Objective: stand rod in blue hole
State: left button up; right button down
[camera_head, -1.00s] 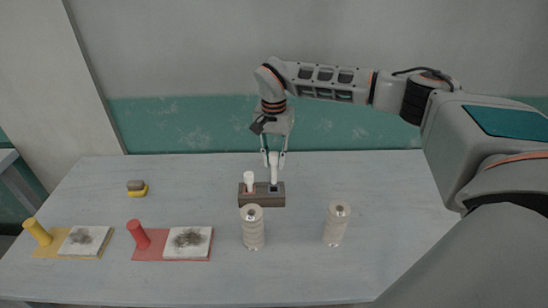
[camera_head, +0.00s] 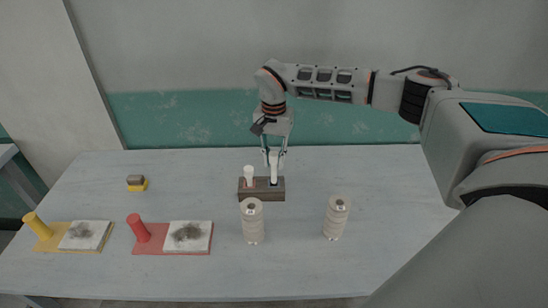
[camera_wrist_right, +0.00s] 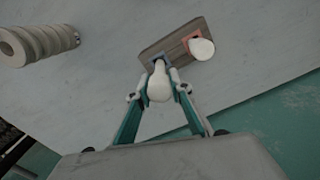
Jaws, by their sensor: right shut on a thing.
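A dark wooden block (camera_head: 260,195) stands on the table in the head view. One white rod (camera_head: 249,174) stands in its left hole, which has a red-orange surround (camera_wrist_right: 192,40) in the wrist view. My right gripper (camera_head: 273,164) is shut on a second white rod (camera_wrist_right: 158,84) and holds it upright over the block's right hole. In the wrist view the far end of this rod meets a blue-grey surround (camera_wrist_right: 178,59) on the block. How deep it sits is hidden. My left gripper is not in view.
Two ribbed pale cylinders (camera_head: 252,222) (camera_head: 337,217) stand in front of the block. A red board (camera_head: 145,249) and a yellow board (camera_head: 50,245) carry handles and white tiles with dark trimmings. A yellow-and-grey sponge-like piece (camera_head: 137,183) lies at the left.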

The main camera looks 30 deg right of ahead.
aim_at(274, 172)
jog(key=shift+f+b, duration=0.6)
jog(key=shift+f, duration=2.15)
jog(key=c, duration=1.7)
grip_release()
notch_tip(274, 172, up, 12)
